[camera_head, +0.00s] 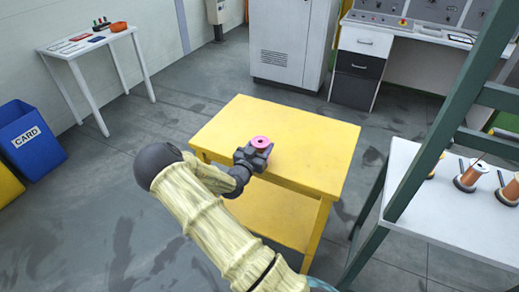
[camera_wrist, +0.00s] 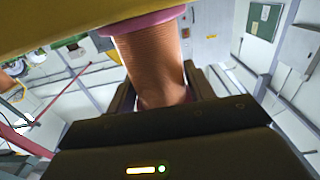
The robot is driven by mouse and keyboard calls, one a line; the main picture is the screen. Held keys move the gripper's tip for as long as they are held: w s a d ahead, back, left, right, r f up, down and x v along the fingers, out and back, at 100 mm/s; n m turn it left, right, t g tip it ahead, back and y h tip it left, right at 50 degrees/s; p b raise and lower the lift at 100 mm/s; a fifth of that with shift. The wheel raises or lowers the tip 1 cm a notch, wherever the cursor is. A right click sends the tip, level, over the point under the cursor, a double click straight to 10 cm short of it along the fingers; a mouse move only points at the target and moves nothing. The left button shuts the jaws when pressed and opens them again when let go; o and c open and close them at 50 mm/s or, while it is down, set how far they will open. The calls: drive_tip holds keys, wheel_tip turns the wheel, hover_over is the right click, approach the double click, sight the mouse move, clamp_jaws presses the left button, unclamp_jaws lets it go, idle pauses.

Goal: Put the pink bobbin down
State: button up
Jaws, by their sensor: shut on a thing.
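The pink bobbin (camera_head: 261,143) is in my gripper (camera_head: 252,158), over the left part of the yellow table (camera_head: 310,145). In the head view its pink round end with a dark centre hole faces up. In the wrist view the bobbin (camera_wrist: 150,60) shows copper-coloured winding and a pink flange beside a yellow surface. My gripper's fingers (camera_wrist: 160,95) are shut around the wound part. I cannot tell whether the bobbin touches the table top.
The rest of the yellow table top is bare. A white table (camera_head: 425,215) with several copper bobbins (camera_head: 471,176) stands at right, behind a green frame post (camera_head: 440,115). A blue card bin (camera_head: 30,140) and a small white table (camera_head: 85,45) are at left.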

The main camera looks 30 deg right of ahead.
wheel_tip(320, 180, up, 10)
idle(0.6)
drive_tip(key=shift+r, duration=0.1)
drive_tip(key=s+a+f+n+t+y+p, duration=0.2)
drive_tip(key=a+f+n+y+p, duration=0.3)
drive_tip(key=a, duration=0.4)
drive_tip(key=s+a+f+n+t+y+p, duration=0.2)
drive_tip(key=a+f+n+t+y+p, duration=0.3)
drive_tip(key=a+f+y, duration=0.3)
drive_tip(key=shift+a+f+y, duration=0.3)
drive_tip(key=shift+a+y, duration=0.2)
drive_tip(key=shift+y, duration=0.1)
